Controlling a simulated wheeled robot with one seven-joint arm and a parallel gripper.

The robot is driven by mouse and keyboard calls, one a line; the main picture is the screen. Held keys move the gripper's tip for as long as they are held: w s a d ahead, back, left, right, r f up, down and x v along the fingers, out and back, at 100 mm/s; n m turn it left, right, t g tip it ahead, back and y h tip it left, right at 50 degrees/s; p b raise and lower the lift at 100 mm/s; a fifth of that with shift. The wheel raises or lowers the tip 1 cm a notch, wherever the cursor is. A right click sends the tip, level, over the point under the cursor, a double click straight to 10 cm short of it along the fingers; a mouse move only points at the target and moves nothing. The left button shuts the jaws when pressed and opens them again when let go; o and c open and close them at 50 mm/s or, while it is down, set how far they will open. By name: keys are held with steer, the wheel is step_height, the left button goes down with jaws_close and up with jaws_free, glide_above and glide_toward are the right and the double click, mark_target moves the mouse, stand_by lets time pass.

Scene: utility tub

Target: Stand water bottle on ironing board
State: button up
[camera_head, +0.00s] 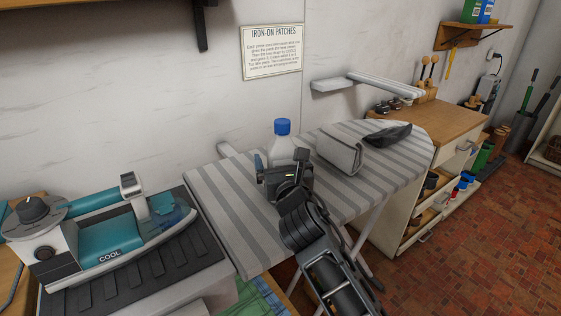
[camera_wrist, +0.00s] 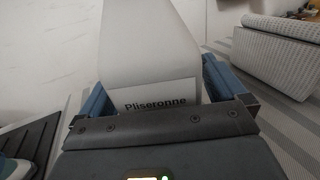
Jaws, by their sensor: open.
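The water bottle (camera_head: 285,149) has a pale, translucent body and a blue cap. It is upright at the back edge of the striped ironing board (camera_head: 236,213). Its base is hidden behind my gripper, so its contact with the board cannot be seen. My gripper (camera_head: 281,163) is open in front of the bottle. In the wrist view, the bottle (camera_wrist: 152,40) with its printed label lies between the two blue fingers of my gripper (camera_wrist: 155,90). Gaps show beside the bottle, and the jaws are not closed on it.
A grey-white folded case (camera_head: 340,149) and a dark pouch (camera_head: 388,134) lie on the board to the right. A teal iron (camera_head: 108,240) rests on a black ribbed pad (camera_head: 165,262) at left. A small striped sleeve board (camera_head: 385,84) is behind.

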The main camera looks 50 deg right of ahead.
steer(key=b+v, duration=0.1)
steer(key=v, duration=1.1)
steer(key=shift+s+r, duration=0.1)
steer(key=shift+r, duration=0.1)
